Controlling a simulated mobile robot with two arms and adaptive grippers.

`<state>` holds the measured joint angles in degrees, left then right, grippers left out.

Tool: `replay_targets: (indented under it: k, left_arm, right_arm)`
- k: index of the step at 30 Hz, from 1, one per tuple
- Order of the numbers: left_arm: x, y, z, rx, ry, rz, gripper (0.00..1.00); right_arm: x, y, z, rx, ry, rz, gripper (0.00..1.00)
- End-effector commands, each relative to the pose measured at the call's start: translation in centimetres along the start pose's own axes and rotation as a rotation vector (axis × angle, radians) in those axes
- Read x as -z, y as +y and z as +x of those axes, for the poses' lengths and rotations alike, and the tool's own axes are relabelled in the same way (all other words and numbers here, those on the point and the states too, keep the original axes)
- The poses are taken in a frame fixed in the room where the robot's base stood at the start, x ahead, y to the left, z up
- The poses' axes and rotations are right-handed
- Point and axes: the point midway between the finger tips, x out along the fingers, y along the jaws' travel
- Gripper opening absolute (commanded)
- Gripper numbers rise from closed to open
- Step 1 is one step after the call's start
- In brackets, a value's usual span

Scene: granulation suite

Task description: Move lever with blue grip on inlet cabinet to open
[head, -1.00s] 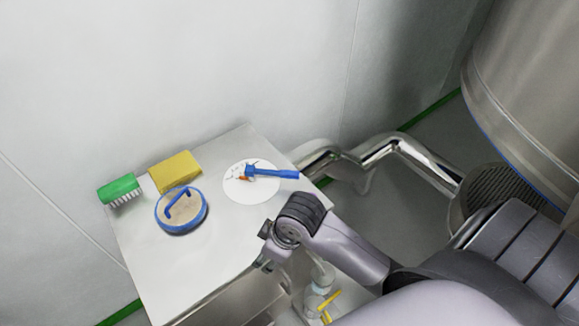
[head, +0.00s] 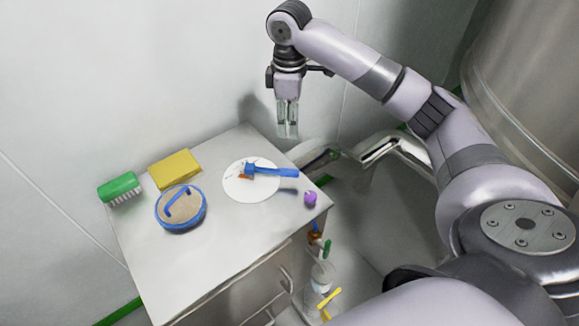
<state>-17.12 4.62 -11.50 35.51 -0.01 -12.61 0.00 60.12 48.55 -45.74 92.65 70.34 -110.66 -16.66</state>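The lever with the blue grip (head: 277,171) lies over a round white plate (head: 238,187) on top of the inlet cabinet (head: 225,247). Its blue hub is near the plate's middle, and the grip points right, past the plate's edge. A small orange mark shows beside the hub. My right gripper (head: 287,134) hangs fingers down, above and behind the lever in the picture, apart from it. Nothing shows between its fingers; whether they are open or shut is unclear from this angle. My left gripper is out of view.
A green brush (head: 119,187), yellow sponge (head: 175,169) and blue-rimmed round sieve-like item (head: 181,211) are on the cabinet's left part. A purple knob (head: 310,198) is at its right edge. Steel pipe (head: 392,146) and a large steel vessel (head: 520,90) stand at right.

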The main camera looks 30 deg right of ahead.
Motion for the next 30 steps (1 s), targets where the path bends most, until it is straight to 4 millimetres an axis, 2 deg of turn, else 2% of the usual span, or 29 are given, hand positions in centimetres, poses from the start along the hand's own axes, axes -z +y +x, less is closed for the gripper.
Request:
replay_targets:
  k: [5,21,25,30]
  left_arm:
    - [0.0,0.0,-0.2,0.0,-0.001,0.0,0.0]
    - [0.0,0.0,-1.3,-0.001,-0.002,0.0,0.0]
    - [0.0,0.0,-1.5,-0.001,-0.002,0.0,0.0]
    - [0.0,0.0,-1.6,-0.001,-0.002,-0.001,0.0]
  right_arm:
    - [-0.1,0.0,1.8,0.006,-0.005,0.002,0.38]
    - [-0.1,-0.1,13.2,0.004,-0.003,0.002,0.38]
    - [-0.1,0.0,15.3,0.002,-0.002,0.001,0.38]
    - [-0.1,0.0,16.8,0.001,-0.001,0.001,0.38]
